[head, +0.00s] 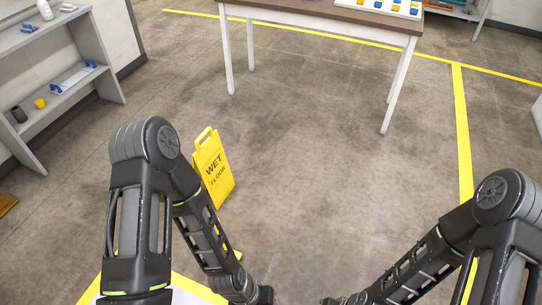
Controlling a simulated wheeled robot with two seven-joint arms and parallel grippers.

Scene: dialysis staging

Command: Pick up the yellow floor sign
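The yellow floor sign (213,168) reads "WET FLOOR" and stands upright on the floor, left of centre, with a handle loop at its top. My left arm passes in front of its lower left side and hides part of it. The end of my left arm (262,295) is low in the view, below and right of the sign and apart from its visible panel. The end of my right arm (335,300) is at the bottom edge, further right. The fingers of both grippers are too cut off to read.
A brown-topped table (330,13) with white legs stands at the back, bearing a tray of blue and yellow items. A grey shelf unit (95,50) stands at the left wall. Yellow lines (461,120) mark the floor. The floor between sign and table is clear.

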